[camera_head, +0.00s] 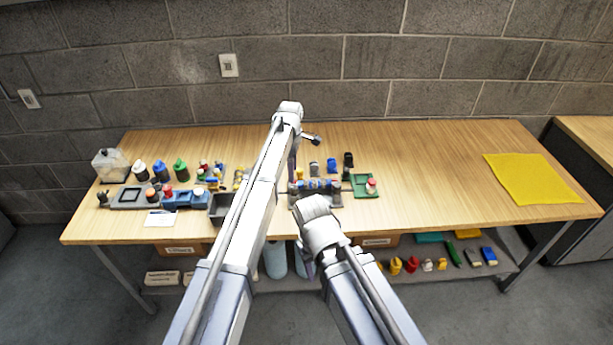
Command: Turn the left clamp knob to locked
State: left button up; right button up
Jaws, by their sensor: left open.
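A dark grey fixture (322,199) with small blue and grey parts on it stands near the middle of the table's front. The left clamp knob cannot be made out; it is too small or hidden behind my left arm. My left gripper (294,168) is open, just behind my left arm and close to the fixture's left end. I cannot tell whether it touches anything. My right arm bends just in front of the fixture, and its gripper is hidden or too unclear to judge.
The wooden table (440,180) is clear on the right up to a yellow mat (533,178). A green tray (360,191) sits right of the fixture. Several bottles, a clear container (110,164) and blue and dark bins crowd the left. A lower shelf holds small coloured items.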

aim_at(294, 187)
pick_arm(q)
jog(key=shift+w+d, duration=0.15)
jog(key=shift+w, duration=0.2)
jog(key=shift+s, duration=0.15)
jog(key=shift+f+b, duration=0.15)
jog(key=shift+b, duration=0.15)
notch_tip(294, 187, down, 7)
jog(key=b, duration=0.7)
jog(key=shift+f, duration=0.2)
grip_shut()
